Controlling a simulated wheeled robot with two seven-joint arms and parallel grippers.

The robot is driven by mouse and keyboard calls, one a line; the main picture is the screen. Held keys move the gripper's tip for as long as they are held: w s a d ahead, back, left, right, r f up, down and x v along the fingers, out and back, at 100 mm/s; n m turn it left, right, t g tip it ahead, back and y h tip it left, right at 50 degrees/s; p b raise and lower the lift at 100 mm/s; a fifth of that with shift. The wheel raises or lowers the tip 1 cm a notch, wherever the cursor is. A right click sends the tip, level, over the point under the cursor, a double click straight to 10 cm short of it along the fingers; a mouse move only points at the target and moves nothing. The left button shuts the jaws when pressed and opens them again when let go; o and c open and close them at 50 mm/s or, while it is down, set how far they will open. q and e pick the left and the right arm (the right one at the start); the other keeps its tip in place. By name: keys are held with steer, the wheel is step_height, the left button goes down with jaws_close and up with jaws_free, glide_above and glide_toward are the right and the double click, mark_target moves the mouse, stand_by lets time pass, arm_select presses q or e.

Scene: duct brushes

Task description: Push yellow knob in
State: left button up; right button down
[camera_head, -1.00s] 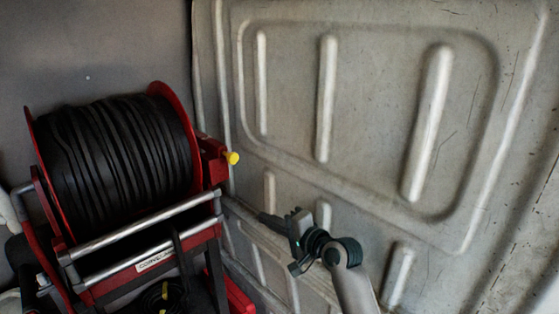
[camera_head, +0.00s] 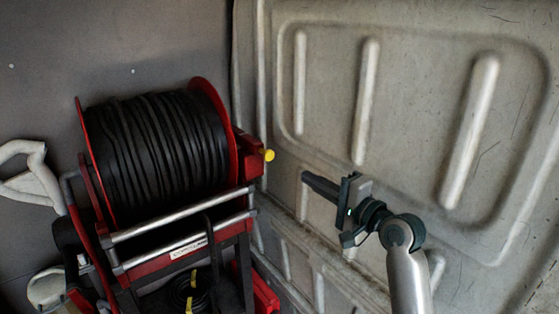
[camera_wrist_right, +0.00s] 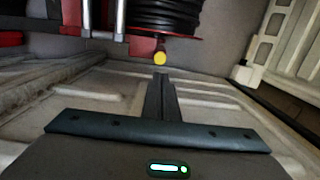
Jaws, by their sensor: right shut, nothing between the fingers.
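The yellow knob (camera_head: 268,155) sticks out from the red side bracket of a hose reel (camera_head: 160,150) wound with black hose. My right gripper (camera_head: 306,178) is shut and empty. Its tip is to the right of and below the knob in the head view, apart from it. In the right wrist view the knob (camera_wrist_right: 160,58) is just beyond the shut fingertips (camera_wrist_right: 160,76), with a small gap in the picture. My left gripper is not in view.
A ribbed, scuffed metal wall panel (camera_head: 420,110) stands close on the right, beside my right arm. Silver bars (camera_head: 180,220) cross the reel's red frame. White handles (camera_head: 32,180) are at the left. A coiled black cable (camera_head: 190,290) lies below the reel.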

steer(key=p, duration=0.5)
glide_toward(271, 157)
steer(key=x, duration=0.5)
steer(key=shift+w+a+r, duration=0.15)
steer(key=shift+r, duration=0.05)
steer(key=shift+w+a+f, duration=0.15)
steer(key=shift+w+a, duration=0.2)
steer(key=shift+w, duration=0.05)
